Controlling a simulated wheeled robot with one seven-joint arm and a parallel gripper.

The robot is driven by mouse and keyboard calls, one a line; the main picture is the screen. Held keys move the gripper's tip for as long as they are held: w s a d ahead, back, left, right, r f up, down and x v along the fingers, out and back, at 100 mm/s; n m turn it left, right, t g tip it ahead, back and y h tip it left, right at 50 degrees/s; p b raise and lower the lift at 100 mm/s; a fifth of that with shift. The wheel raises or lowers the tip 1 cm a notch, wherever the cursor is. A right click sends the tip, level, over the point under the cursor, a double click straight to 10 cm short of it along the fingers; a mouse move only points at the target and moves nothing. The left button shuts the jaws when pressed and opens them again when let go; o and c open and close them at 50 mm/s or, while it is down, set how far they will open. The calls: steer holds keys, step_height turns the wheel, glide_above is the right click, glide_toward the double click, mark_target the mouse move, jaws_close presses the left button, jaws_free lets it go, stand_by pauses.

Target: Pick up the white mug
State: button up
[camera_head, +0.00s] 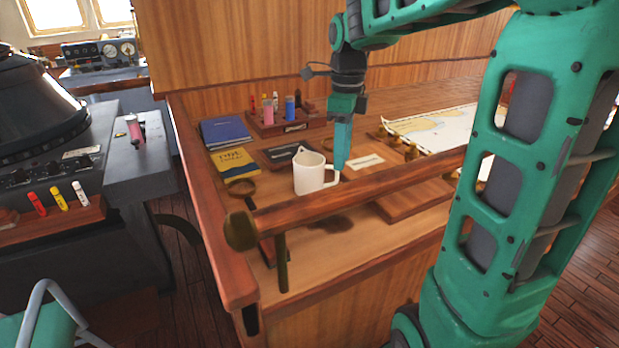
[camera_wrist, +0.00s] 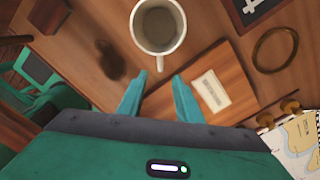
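The white mug (camera_head: 310,174) stands upright on the wooden desk (camera_head: 300,231), behind the front rail. In the wrist view the mug (camera_wrist: 140,42) is seen from above at the top, looking empty, with its handle pointing down toward my gripper. My gripper (camera_head: 342,158) hangs fingers down just right of the mug in the head view. In the wrist view the two teal fingertips of my gripper (camera_wrist: 161,77) are apart, with the handle's end near the gap between them. I cannot tell whether they touch the handle.
A wooden rail (camera_head: 350,193) runs along the desk front. A blue book (camera_head: 225,131), a yellow book (camera_head: 236,162) and a magnifying glass (camera_head: 241,187) lie left of the mug. A marker rack (camera_head: 285,122) stands behind. A chart (camera_head: 435,126) lies at right.

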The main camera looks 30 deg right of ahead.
mark_target(336, 173)
steer(key=f, duration=0.5)
steer(key=shift+w+a+f, duration=0.1)
steer(key=shift+w+a, duration=0.25)
steer(key=shift+f, duration=0.65)
steer(key=shift+c, duration=0.3)
jaws_close()
